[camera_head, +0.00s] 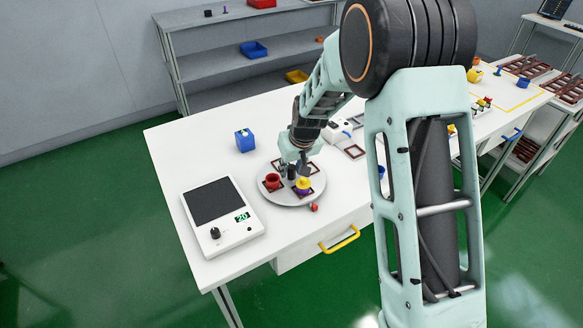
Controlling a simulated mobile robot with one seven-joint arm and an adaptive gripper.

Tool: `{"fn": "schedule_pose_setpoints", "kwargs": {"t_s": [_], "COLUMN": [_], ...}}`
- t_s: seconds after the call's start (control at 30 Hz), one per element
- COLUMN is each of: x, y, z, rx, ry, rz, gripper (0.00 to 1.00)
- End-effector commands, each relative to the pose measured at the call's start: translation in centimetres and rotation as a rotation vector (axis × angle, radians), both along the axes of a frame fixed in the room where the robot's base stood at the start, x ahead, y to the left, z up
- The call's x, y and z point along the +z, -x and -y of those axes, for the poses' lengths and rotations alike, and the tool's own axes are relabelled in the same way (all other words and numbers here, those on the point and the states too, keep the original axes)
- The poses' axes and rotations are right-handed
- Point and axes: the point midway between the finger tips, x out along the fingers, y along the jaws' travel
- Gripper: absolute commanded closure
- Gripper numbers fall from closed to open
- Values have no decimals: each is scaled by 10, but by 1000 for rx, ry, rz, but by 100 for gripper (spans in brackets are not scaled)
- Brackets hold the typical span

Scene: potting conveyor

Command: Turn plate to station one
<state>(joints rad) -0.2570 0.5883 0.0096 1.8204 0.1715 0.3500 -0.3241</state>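The round grey plate (288,199) lies on the white table below my gripper. A red pot (272,181) sits on its left side, and a yellow and purple piece (304,185) sits on its right side. Dark red square frames mark places on the plate. My gripper (293,171) points down over the back middle of the plate, close to a small dark upright part there. The fingers are small and partly merge with that part, so I cannot tell whether they are open, shut or touching it.
A white device with a dark screen and a green display (223,216) stands at the front left. A blue box (244,140) stands behind the plate. A small red item (314,207) lies by the plate's front edge.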

Motion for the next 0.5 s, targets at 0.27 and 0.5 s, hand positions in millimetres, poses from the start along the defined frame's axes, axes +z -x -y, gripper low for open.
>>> {"fn": "schedule_pose_setpoints", "kwargs": {"t_s": [0.27,0.5], "x": [0,0], "y": [0,0], "z": [0,0], "rx": [0,0], "ry": [0,0], "rz": [0,0], "gripper": [87,100]}}
